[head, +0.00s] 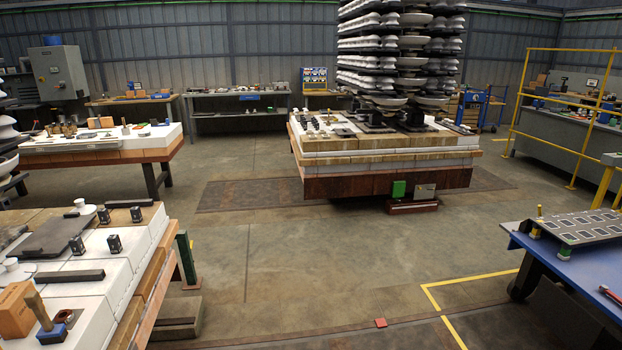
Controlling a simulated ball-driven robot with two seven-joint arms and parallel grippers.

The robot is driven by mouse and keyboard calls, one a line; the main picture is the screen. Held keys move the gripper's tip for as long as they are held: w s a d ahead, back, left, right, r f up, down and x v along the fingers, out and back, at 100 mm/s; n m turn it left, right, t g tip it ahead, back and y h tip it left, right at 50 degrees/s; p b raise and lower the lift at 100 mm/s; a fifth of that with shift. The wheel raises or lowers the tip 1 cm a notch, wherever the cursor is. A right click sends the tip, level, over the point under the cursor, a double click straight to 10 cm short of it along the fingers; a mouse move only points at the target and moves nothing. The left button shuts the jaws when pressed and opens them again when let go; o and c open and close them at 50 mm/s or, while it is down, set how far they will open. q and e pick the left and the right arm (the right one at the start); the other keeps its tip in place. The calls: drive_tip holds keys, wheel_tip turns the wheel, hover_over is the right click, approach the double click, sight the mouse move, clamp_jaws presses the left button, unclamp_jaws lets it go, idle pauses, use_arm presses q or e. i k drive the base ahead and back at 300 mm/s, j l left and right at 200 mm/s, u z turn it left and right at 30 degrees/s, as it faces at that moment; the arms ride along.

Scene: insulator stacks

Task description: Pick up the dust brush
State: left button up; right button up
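No dust brush can be made out with certainty. A small tool with an upright wooden handle (39,310) stands on the white-topped bench (93,303) at the lower left, its dark head low beside a blue and red item (66,318). It may be a brush, but it is too small to tell. A red-handled item (609,293) lies on the blue table (571,267) at the right edge, partly cut off. Neither of my grippers shows in the head view.
A pallet-like bench (385,187) bearing tall insulator stacks (412,60) stands at the back centre. Another bench (100,157) is at the back left. A yellow railing (546,137) runs along the right. The concrete floor (300,260) between is mostly clear, with a small red piece (380,322) lying in front.

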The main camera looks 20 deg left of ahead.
sight(49, 333)
drive_tip(key=i+j+u, duration=0.1)
drive_tip(key=i+u, duration=0.6)
drive_tip(key=u, duration=0.15)
drive_tip(key=i+l+u, duration=0.1)
drive_tip(key=i+u, duration=0.3)
drive_tip(key=i+l+u, duration=0.2)
drive_tip(key=u, duration=0.25)
drive_tip(key=i, duration=0.05)
